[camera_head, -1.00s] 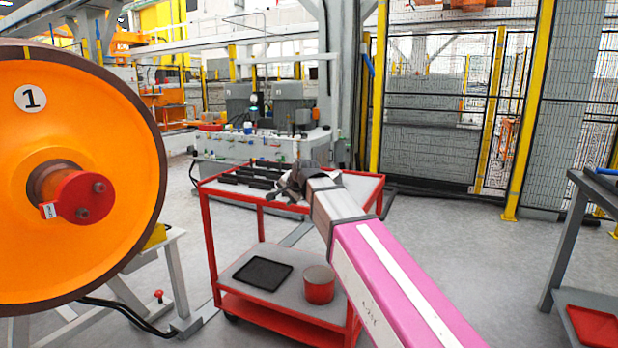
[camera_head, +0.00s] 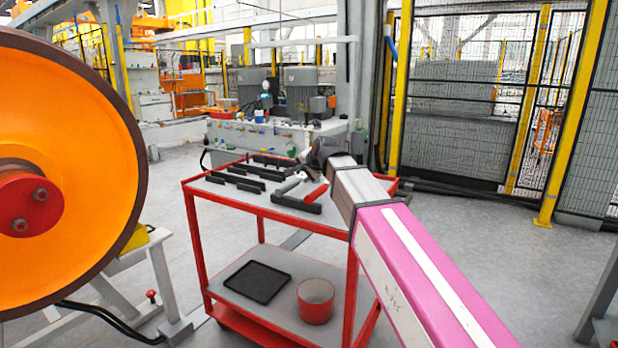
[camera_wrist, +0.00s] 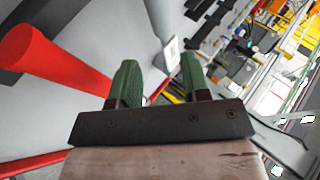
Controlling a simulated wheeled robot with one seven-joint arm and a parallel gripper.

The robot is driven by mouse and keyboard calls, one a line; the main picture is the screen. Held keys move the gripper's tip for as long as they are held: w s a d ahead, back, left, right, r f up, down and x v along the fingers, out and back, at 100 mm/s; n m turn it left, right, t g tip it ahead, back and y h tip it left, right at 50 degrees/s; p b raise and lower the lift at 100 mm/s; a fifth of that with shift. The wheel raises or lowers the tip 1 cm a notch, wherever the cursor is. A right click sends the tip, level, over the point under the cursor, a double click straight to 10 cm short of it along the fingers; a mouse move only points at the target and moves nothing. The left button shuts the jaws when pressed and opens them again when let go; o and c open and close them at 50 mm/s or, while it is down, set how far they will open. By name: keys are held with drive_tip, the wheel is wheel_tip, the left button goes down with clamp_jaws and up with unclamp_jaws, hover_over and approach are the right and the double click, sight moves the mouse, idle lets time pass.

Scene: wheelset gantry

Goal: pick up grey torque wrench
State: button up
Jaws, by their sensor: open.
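The grey torque wrench appears to be the short grey handle (camera_head: 287,186) on the red cart's top, beside a red-handled tool (camera_head: 316,193). Both lie at black holders, and their far ends are hidden near my gripper. My gripper (camera_head: 312,162) is above the cart top's right part, close to these tools. In the wrist view, its two green fingers (camera_wrist: 157,72) are open, with nothing held between them. A red handle (camera_wrist: 60,60) lies left of the fingers there. I cannot clearly identify the grey wrench in the wrist view.
The red cart (camera_head: 196,205) has several black holders (camera_head: 240,180) on top. Its lower shelf holds a black tray (camera_head: 258,281) and a red can (camera_head: 316,303). An orange wheel (camera_head: 95,150) stands at left. Mesh fencing (camera_head: 465,140) is behind; floor at right is clear.

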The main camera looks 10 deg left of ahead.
sight(295, 182)
drive_tip(key=x, duration=0.5)
drive_tip(key=shift+w, duration=0.1)
drive_tip(key=shift+x, duration=2.9)
drive_tip(key=shift+a, duration=0.15)
clamp_jaws()
